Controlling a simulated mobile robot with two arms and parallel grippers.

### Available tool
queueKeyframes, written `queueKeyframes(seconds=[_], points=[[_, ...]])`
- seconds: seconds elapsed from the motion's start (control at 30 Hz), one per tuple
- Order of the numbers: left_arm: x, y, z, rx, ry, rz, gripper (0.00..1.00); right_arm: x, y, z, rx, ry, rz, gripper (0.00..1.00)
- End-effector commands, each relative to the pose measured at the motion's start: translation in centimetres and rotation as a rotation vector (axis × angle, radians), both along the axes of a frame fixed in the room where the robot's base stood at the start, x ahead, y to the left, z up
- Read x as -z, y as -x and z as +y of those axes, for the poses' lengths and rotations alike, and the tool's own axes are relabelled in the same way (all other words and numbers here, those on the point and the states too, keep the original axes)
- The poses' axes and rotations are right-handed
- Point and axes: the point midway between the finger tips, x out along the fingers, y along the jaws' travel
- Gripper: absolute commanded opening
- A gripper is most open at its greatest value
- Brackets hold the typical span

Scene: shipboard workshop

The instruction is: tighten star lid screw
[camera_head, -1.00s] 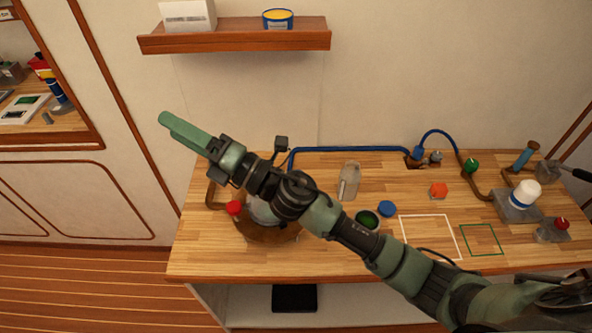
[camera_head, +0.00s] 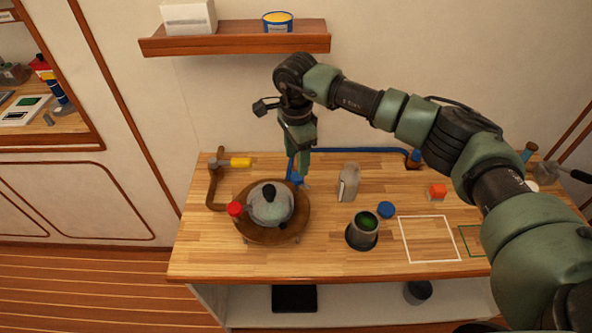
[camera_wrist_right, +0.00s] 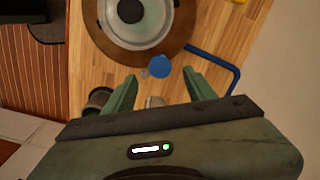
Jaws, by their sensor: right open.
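A grey domed lid with a black knob (camera_head: 270,205) sits on a round brown wooden base (camera_head: 302,222) at the bench's left. A red knob (camera_head: 235,209) is at its left edge. A small blue knob (camera_head: 297,178) is at its back right; in the wrist view the blue knob (camera_wrist_right: 159,67) lies beyond the fingertips, between their lines, beside the brown rim. I cannot make out a star shape. My right gripper (camera_head: 303,175) points down close to the blue knob; its open fingers (camera_wrist_right: 160,82) hold nothing. My left gripper is not in view.
A blue hose (camera_head: 350,150) runs along the back. A grey cup with green inside (camera_head: 363,233), a blue disc (camera_head: 386,209), a pale scoop-like item (camera_head: 349,182) and a yellow-handled hammer (camera_head: 232,162) stand around. A shelf (camera_head: 235,38) hangs above. The bench front is clear.

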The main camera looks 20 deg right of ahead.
Motion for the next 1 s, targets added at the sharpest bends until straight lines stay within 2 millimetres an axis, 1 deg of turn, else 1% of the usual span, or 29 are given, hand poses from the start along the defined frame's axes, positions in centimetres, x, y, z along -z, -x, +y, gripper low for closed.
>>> queueKeyframes(seconds=[0.03, 0.2, 0.33, 0.5, 0.7, 0.77, 0.8, 0.87, 0.9, 1.0], points=[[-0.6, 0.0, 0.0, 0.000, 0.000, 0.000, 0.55, 0.7, 0.2, 0.0, 0.000, 0.000, 0.006, 0.55], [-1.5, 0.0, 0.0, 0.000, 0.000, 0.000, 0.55, 3.4, 0.2, 0.1, 0.000, -0.003, 0.005, 0.55], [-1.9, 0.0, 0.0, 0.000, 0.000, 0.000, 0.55, 4.9, 0.1, 0.1, 0.001, -0.005, 0.003, 0.55], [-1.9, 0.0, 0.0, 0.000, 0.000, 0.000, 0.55, 5.7, 0.1, 0.2, -0.001, -0.005, 0.001, 0.55], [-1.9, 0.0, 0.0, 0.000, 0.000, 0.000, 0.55, 5.7, 0.1, 0.2, -0.001, -0.005, 0.001, 0.55], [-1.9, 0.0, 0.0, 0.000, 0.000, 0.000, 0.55, 5.7, 0.1, 0.2, -0.001, -0.005, 0.001, 0.39], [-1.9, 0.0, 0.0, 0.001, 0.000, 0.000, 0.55, 5.7, 0.1, 0.2, -0.001, -0.005, 0.001, 0.28], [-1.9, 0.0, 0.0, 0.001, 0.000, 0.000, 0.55, 5.7, 0.1, 0.2, -0.001, -0.005, 0.000, 0.11], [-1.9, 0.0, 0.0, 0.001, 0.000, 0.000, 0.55, 5.7, 0.1, 0.2, -0.001, -0.005, 0.000, 0.00], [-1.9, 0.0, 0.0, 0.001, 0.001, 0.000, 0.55, 5.7, 0.1, 0.2, 0.000, -0.006, 0.000, 0.00]])
